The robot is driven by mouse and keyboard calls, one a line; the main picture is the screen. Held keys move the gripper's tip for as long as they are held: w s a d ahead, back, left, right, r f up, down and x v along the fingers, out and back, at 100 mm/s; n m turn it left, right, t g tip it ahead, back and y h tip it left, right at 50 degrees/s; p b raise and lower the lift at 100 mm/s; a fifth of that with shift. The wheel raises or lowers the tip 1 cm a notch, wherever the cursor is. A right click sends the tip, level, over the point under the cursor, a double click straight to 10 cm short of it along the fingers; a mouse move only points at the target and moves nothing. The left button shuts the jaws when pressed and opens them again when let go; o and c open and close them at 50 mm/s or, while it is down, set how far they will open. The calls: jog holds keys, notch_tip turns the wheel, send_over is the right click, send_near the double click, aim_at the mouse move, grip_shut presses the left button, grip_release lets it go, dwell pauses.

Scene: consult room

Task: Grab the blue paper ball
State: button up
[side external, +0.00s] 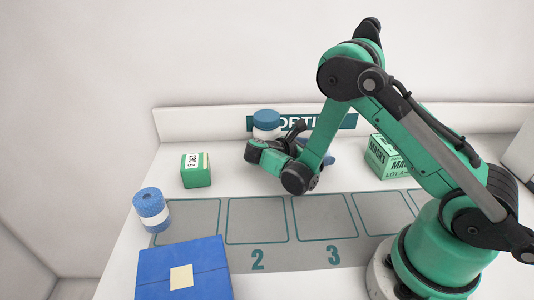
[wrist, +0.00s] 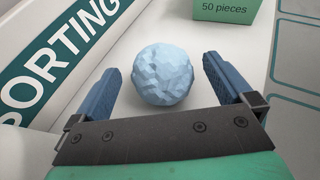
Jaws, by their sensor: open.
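The blue paper ball (wrist: 164,76) is pale blue and crumpled, and rests on the white table in the wrist view. My gripper (wrist: 161,66) is open, with one blue finger on each side of the ball in that view. Clear gaps show between the ball and both fingers, so neither touches it. In the side external view my gripper is mostly hidden behind my arm near the back wall. A small patch of blue shows there right of my forearm; I cannot tell whether it is ball or finger.
A green mask box (side external: 388,156) stands to the right; a green box (wrist: 222,12) tops the wrist view. A blue-lidded jar (side external: 266,124), small green box (side external: 196,171), blue twine roll (side external: 151,208) and blue box (side external: 160,275) stand leftward.

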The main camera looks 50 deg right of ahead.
jog(key=shift+x, duration=0.8)
jog(key=c, duration=1.1)
jog(key=shift+r, duration=0.15)
